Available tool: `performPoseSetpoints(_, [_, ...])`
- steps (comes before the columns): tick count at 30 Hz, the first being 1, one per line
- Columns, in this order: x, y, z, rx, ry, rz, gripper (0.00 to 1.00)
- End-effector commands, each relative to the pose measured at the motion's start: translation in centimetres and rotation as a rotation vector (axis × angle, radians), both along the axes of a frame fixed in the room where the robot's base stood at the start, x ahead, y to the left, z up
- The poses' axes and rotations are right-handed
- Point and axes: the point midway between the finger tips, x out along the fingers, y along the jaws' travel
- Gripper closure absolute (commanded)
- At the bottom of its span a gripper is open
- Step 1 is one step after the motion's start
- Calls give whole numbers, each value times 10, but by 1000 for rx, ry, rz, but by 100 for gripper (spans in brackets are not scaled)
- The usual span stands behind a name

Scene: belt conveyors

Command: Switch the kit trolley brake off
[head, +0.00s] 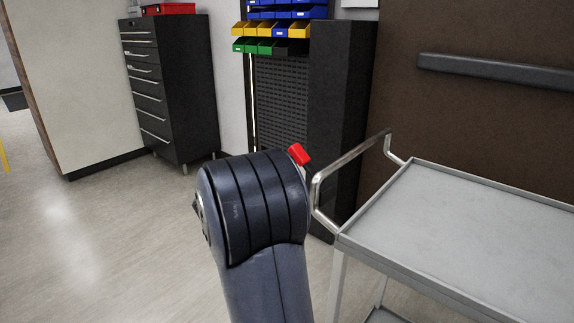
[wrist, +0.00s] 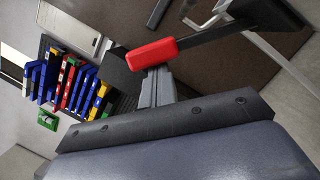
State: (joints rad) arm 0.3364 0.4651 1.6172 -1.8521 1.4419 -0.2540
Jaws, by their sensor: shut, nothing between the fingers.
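The kit trolley (head: 470,215) is a grey-topped cart at the right of the head view, with a bent metal push handle (head: 352,158) at its near left end. The red brake grip (head: 299,154) shows just past my arm, beside that handle. In the wrist view the red grip (wrist: 153,53) sits on the end of a dark lever (wrist: 208,37) that runs to a black block at upper right. My gripper (wrist: 157,74) is shut and empty, its grey fingers pointing at the red grip. The tips are touching it or very close; I cannot tell which. My arm hides the gripper in the head view.
A dark drawer cabinet (head: 172,90) stands at back left. Coloured bins (head: 272,30) hang on a rack, beside a tall dark cabinet (head: 340,110). A brown wall with a dark rail (head: 495,72) is behind the trolley. Floor at the left is clear.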

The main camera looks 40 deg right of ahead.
Motion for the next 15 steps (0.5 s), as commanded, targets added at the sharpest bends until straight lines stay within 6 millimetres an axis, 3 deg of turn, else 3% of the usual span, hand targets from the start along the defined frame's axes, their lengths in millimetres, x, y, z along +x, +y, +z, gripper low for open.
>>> performPoseSetpoints(8, [1,7,0,-1,0,0,100])
performPoseSetpoints(15, [5,48,-8,0,2,5,100])
